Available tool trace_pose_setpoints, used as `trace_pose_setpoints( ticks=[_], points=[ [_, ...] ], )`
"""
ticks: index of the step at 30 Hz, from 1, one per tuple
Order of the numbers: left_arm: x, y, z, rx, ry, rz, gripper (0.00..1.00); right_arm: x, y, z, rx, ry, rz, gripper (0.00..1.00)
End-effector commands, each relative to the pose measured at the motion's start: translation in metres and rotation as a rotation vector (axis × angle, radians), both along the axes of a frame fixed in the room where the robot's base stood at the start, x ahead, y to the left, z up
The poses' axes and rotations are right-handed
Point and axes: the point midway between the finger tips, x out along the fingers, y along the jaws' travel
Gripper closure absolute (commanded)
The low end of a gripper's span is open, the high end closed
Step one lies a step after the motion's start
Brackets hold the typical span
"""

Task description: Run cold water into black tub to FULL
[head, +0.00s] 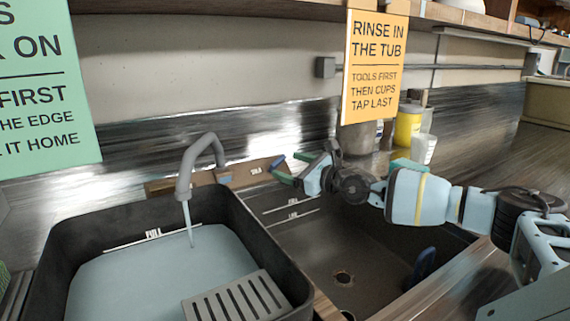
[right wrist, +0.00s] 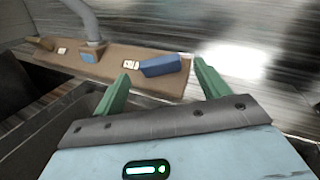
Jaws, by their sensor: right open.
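The black tub (head: 255,235) stands at the left and holds pale blue-grey water (head: 150,275). The water surface lies a little below the white line marked FULL (head: 153,234) on its back wall. A thin stream falls from the grey tap (head: 184,180) into the tub. My right gripper (head: 292,168) is open at the blue lever (head: 278,162) on the wooden tap ledge (right wrist: 120,72). In the right wrist view the lever (right wrist: 160,66) shows between the green fingertips; I cannot tell whether they touch it. My left gripper is not in view.
A grey slotted rack (head: 240,299) sits at the tub's front right. The dark sink basin (head: 345,245) beside it has a drain and a blue object (head: 423,266). Behind my right arm stand a yellow container (head: 407,125) and a metal pot (head: 357,138). An orange sign (head: 374,65) hangs above.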

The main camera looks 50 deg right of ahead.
Motion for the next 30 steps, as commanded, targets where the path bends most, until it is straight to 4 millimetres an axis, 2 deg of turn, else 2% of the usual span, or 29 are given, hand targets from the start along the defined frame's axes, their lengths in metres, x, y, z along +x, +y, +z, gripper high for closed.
trace_pose_setpoints(
  ticks=[3,9,20,30],
  points=[
    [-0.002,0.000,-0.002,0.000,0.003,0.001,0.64,0.012,0.000,0.000,0.003,-0.003,-0.002,0.25],
    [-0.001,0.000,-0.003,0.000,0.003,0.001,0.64,0.023,0.001,-0.001,0.001,0.000,-0.001,0.25],
    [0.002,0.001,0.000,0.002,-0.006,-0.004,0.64,0.025,0.001,-0.001,0.000,0.001,0.000,0.27],
    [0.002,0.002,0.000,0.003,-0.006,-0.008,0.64,0.025,0.001,0.000,0.000,0.001,0.000,0.70]
  ],
)
